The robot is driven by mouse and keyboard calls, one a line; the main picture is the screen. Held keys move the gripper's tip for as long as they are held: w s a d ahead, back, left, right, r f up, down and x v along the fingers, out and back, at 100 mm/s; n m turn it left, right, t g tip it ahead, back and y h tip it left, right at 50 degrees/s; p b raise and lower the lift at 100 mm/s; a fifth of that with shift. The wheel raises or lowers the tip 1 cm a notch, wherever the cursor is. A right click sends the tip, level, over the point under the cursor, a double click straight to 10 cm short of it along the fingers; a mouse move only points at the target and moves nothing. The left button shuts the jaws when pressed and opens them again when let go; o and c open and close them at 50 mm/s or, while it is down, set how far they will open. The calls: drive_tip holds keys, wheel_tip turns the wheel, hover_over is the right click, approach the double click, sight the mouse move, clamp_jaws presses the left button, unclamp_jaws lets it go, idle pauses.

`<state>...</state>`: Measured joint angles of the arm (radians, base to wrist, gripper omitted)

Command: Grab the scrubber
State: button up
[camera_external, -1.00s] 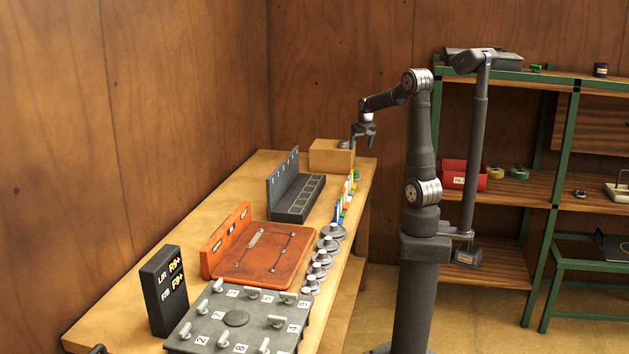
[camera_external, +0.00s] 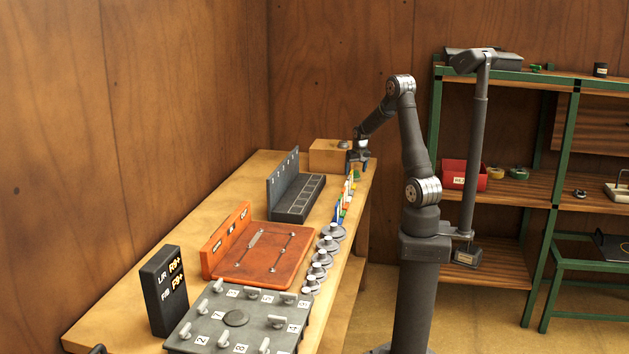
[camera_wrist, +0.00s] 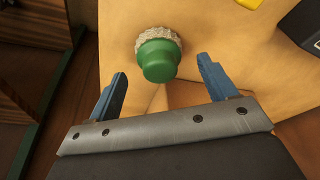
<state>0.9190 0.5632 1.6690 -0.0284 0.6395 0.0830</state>
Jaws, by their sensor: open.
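The scrubber (camera_wrist: 158,60) has a round green handle on a pale, bristly ring. It stands on the wooden bench near an edge in the wrist view. In the outside view a small green spot (camera_external: 357,174) just below my gripper looks like it. My gripper (camera_wrist: 161,73) is open and empty, with blue fingers on either side of the green handle in the picture. The handle appears between and slightly beyond the fingertips. I cannot tell how high the fingers are above it. In the outside view my gripper (camera_external: 358,165) points down over the bench's far right end.
A wooden box (camera_external: 328,154) stands just left of my gripper. A row of small coloured items (camera_external: 346,197) runs along the bench's right edge, with a dark slotted rack (camera_external: 297,199) beside it. A yellow piece (camera_wrist: 250,3) and a dark block (camera_wrist: 303,25) lie at upper right.

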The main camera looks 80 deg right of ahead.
drive_tip(key=shift+x, duration=1.15)
drive_tip(key=c, duration=1.1)
drive_tip(key=shift+r, duration=0.1)
